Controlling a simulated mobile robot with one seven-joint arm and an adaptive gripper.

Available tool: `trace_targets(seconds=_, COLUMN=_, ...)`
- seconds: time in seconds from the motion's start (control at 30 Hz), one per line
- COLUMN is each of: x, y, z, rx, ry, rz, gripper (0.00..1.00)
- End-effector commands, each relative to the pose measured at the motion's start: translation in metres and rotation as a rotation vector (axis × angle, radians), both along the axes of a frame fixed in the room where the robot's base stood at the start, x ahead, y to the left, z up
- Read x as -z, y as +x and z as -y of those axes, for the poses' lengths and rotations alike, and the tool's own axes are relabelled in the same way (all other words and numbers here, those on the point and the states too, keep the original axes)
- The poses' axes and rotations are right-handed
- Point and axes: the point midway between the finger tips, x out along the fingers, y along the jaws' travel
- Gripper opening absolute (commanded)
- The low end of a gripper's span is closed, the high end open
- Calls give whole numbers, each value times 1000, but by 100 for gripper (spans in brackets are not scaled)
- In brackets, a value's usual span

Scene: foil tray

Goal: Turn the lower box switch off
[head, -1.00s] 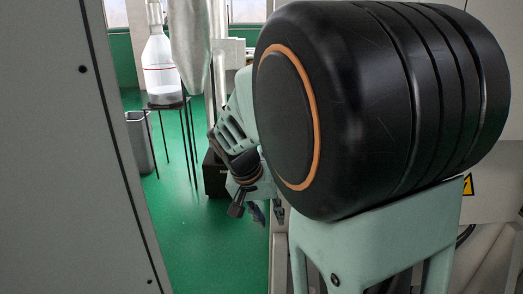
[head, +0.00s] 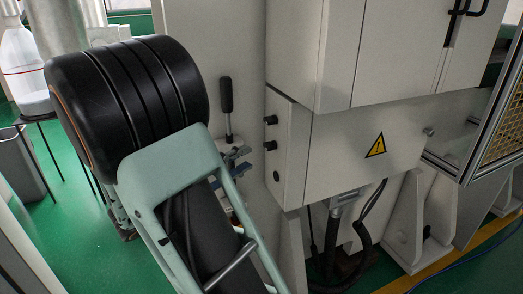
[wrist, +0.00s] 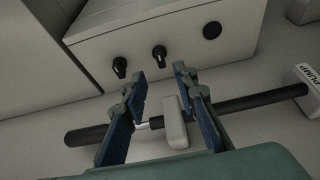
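The lower box (head: 360,140) is a pale grey cabinet with a yellow warning triangle, under a larger cabinet. Its narrow left side bears two black knobs, an upper knob (head: 270,120) and a lower knob (head: 270,145), with a round black fitting (head: 276,177) below. In the wrist view the box face (wrist: 140,40) shows two knobs (wrist: 119,67) (wrist: 159,54) and the round fitting (wrist: 212,30). My gripper (wrist: 160,80) is open and empty, its blue-padded fingers pointing toward the knobs but apart from them. In the head view my arm hides most of it.
A black-handled lever (head: 226,95) stands left of the box; a dark bar with a grey block (wrist: 174,122) shows behind the fingers in the wrist view. A label reading PUMP (wrist: 306,74) is at right. Cables (head: 365,225) hang below the box.

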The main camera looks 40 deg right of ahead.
Motion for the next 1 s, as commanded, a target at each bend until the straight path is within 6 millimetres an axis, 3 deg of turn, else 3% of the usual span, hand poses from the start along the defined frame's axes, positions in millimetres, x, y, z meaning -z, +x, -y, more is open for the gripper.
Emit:
trace_targets(seconds=0.2, x=1, y=6, z=43, rx=4, ry=1, rz=1, gripper=27)
trace_targets(seconds=0.4, x=1, y=10, z=68, rx=2, ry=1, rz=0, gripper=27)
trace_targets(seconds=0.8, x=0, y=12, z=75, rx=0, ry=2, rz=0, gripper=27)
trace_targets(seconds=1.0, x=0, y=12, z=75, rx=1, ry=2, rz=0, gripper=5)
